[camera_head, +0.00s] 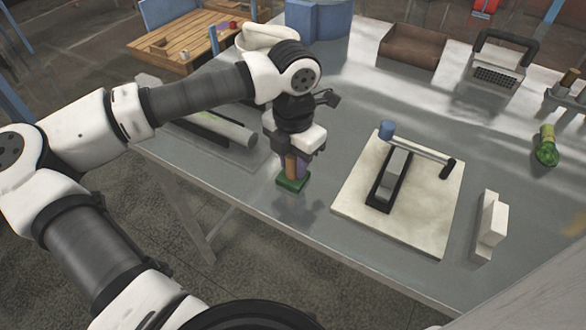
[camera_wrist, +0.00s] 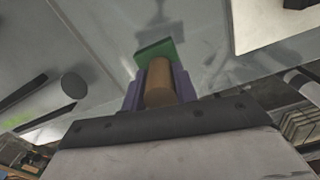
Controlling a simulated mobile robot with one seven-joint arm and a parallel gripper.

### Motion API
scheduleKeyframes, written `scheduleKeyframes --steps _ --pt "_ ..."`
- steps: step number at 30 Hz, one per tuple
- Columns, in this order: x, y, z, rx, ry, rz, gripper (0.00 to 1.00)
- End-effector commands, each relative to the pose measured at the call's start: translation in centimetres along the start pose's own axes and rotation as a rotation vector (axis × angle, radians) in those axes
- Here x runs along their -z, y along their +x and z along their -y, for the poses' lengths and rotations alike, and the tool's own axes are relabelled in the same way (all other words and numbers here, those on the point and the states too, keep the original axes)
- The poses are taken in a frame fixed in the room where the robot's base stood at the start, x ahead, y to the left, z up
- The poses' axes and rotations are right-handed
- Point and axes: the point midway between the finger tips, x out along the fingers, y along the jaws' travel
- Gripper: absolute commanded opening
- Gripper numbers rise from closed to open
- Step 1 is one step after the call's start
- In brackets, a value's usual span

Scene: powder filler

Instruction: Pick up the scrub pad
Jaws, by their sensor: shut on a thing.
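The scrub pad has a green base (camera_head: 291,183) and a brown handle (camera_head: 291,166). My gripper (camera_head: 296,165) is shut on the handle, with its purple fingers on either side. In the wrist view the brown handle (camera_wrist: 159,84) sits between the purple fingers of my gripper (camera_wrist: 160,88), and the green base (camera_wrist: 154,50) shows beyond them. The pad is near the front left edge of the grey table (camera_head: 330,140). A dim shadow or reflection lies below it, and I cannot tell for certain whether it clears the surface.
A pale board (camera_head: 350,205) with a black-and-grey device and a lever stands to the right. A grey cylinder (camera_head: 226,128) lies to the left. A white block (camera_head: 492,220), a green brush (camera_head: 546,150) and a brown tray (camera_head: 413,46) are farther off. The table's front edge is close.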

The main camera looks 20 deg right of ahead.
Motion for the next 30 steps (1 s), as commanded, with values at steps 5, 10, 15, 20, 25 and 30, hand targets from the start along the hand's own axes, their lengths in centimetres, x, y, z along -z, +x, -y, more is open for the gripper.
scheduleKeyframes --steps 5,10,15,20,25,30 --pt "0.0 -0.1 0.0 -0.001 0.0 0.0 0.06" --pt "0.0 -1.0 -0.1 -0.002 -0.002 0.0 0.06" --pt "-0.1 -3.6 -0.1 -0.004 -0.003 0.002 0.06" --pt "-0.1 -7.9 -0.1 -0.005 -0.003 0.002 0.06" --pt "-0.1 -13.0 -0.1 -0.005 -0.002 0.002 0.06" --pt "-0.1 -16.9 0.0 -0.003 -0.001 0.001 0.06"
